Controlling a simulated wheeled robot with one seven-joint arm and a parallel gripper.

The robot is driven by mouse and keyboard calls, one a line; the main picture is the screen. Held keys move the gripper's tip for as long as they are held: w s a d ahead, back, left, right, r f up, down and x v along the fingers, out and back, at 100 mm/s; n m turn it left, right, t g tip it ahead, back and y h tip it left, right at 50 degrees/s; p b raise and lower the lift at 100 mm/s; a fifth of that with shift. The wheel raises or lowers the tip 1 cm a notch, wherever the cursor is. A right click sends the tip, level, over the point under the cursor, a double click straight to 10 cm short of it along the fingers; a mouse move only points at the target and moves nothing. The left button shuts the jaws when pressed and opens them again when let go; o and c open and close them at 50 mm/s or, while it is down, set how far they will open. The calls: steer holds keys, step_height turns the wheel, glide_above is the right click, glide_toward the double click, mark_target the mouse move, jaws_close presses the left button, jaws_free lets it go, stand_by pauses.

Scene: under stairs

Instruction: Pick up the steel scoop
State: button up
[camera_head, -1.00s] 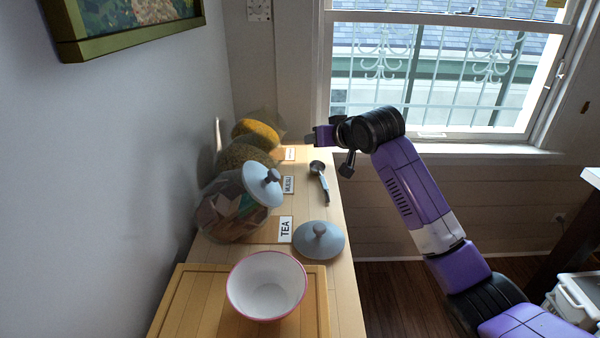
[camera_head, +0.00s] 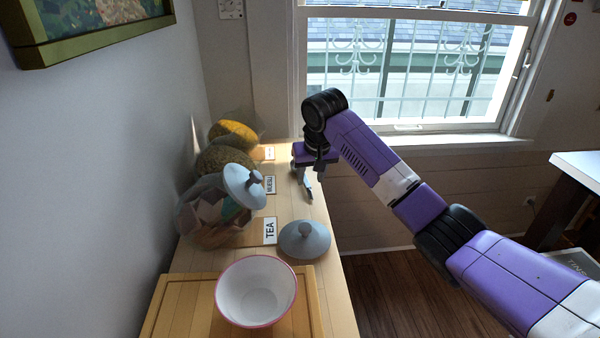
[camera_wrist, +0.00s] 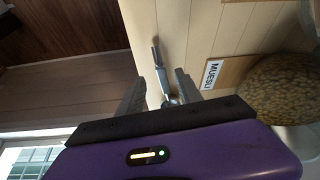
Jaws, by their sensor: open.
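The steel scoop (camera_head: 308,187) lies on the wooden counter (camera_head: 335,262) near its right edge, beside the muesli label. My gripper (camera_head: 302,172) is above the scoop and points down, hiding the scoop's bowl in the head view. In the wrist view the scoop's handle (camera_wrist: 161,75) extends away between the two fingers of my gripper (camera_wrist: 158,88). The fingers are apart, one on each side of the scoop. Part of the scoop's bowl end is hidden by the gripper body. I cannot tell whether either finger touches it.
A glass tea jar (camera_head: 212,222) with a blue-grey lid, a muesli jar (camera_head: 224,158) and a yellow-filled jar (camera_head: 233,133) stand along the wall. A loose blue-grey lid (camera_head: 304,242) and a white, pink-rimmed bowl (camera_head: 256,292) are nearer. A window (camera_head: 410,70) is behind.

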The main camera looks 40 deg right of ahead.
mark_target(308, 185)
steer(key=shift+x, duration=1.95)
steer(key=shift+a, duration=0.1)
jaws_close()
steer(key=shift+w, duration=0.1)
step_height(308, 185, up, 20)
steer(key=shift+b, duration=0.3)
